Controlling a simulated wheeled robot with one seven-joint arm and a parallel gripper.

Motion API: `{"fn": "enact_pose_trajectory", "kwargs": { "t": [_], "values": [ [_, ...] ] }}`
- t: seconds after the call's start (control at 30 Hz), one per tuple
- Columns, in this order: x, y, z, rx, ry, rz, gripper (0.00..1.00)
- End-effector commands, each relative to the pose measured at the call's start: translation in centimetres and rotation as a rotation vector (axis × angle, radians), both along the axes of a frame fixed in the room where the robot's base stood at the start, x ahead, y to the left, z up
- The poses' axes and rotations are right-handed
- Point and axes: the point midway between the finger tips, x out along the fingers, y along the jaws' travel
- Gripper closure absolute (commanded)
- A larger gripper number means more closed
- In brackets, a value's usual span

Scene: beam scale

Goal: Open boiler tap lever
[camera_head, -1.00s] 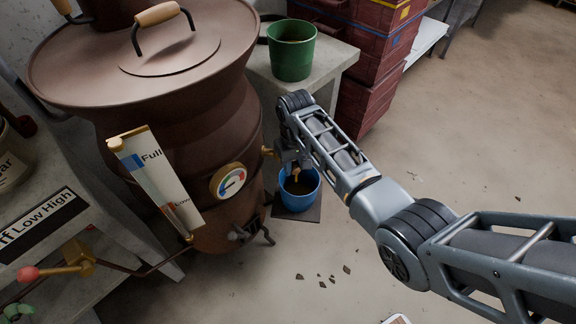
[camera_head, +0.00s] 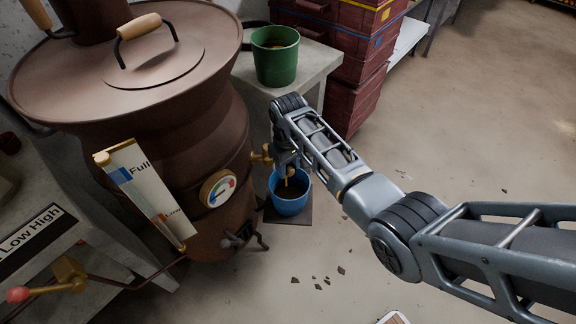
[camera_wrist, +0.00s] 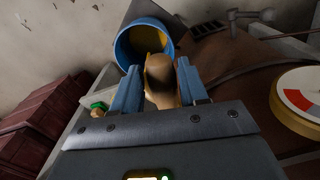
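The brown boiler (camera_head: 190,130) stands at left in the head view, with a brass tap (camera_head: 261,156) on its right side. My gripper (camera_head: 291,172) is at the tap, above the blue bucket (camera_head: 289,204). In the wrist view, a tan lever handle (camera_wrist: 162,82) lies between the two fingers of my gripper (camera_wrist: 160,88), which appear to touch it on both sides. The bucket (camera_wrist: 129,48) shows beyond the handle. A thin orange-brown strip shows below my gripper in the head view; I cannot tell whether it is handle or liquid. The tap's inner parts are hidden.
A green bucket (camera_head: 275,56) stands on a grey table (camera_head: 310,62) behind the tap, beside stacked red crates (camera_head: 352,75). The level gauge (camera_head: 145,190) and round dial (camera_head: 217,188) are on the boiler's front. The floor at right is clear apart from small debris.

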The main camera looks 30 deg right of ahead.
Motion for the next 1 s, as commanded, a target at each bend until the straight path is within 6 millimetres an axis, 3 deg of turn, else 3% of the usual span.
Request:
{"fn": "enact_pose_trajectory", "kwargs": {
  "t": [0.17, 0.47, 0.8, 1.0],
  "values": [
    [-0.1, 0.0, -0.1, 0.001, 0.002, 0.000, 0.41],
    [-0.1, 0.1, 0.4, 0.001, 0.002, 0.000, 0.41],
    [0.0, 0.1, 5.5, 0.000, -0.001, 0.000, 0.41],
    [-0.1, 0.0, 7.4, 0.001, 0.001, 0.000, 0.41]
  ]
}}
